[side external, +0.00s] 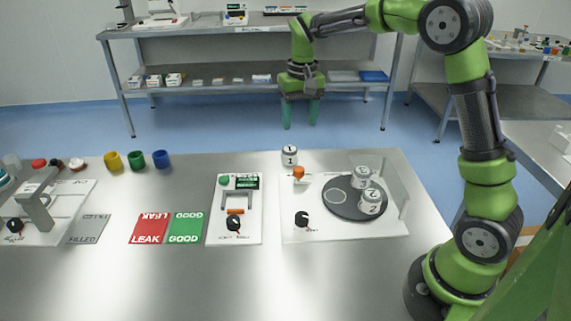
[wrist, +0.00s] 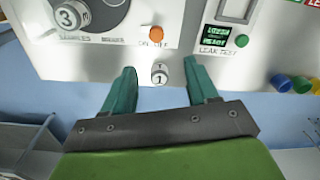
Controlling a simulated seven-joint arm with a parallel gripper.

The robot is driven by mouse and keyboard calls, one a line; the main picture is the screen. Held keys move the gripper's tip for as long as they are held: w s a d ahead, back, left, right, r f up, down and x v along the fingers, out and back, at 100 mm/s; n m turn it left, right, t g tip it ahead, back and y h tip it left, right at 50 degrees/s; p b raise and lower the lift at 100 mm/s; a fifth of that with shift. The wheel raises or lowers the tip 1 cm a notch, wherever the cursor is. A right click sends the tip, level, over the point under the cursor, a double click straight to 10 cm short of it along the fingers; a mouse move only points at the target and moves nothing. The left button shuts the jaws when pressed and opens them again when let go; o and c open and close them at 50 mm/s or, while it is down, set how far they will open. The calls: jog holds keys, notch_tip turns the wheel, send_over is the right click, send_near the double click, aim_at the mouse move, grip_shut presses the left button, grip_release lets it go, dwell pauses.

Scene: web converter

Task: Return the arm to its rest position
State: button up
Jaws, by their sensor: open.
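My green arm reaches over the far edge of the metal table, and my gripper (side external: 301,112) hangs above and behind the table with its teal fingers pointing down. The fingers are apart and nothing is between them in the side view. In the wrist view my gripper (wrist: 163,80) is also open, with a small white container marked 1 (wrist: 159,73) showing below in the gap between the fingers. That container (side external: 289,155) stands upright on the table near its far edge, apart from the fingers.
A shelf (side external: 215,88) stands behind.

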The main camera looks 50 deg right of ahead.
jog(key=s+a+r+t, duration=0.1)
jog(key=s+a+t, duration=0.1)
jog(key=s, duration=0.5)
jog(key=s+a+r+n+t+y, duration=0.1)
jog(key=s+a+r+t, duration=0.1)
jog(key=s+a, duration=0.2)
jog(key=s+a+r+t+y, duration=0.1)
jog(key=s+a+r+t, duration=0.1)
jog(key=s, duration=0.8)
jog(key=shift+a+r+n+t, duration=0.15)
jog(key=shift+a+n+t, duration=0.3)
jog(key=shift+a, duration=0.65)
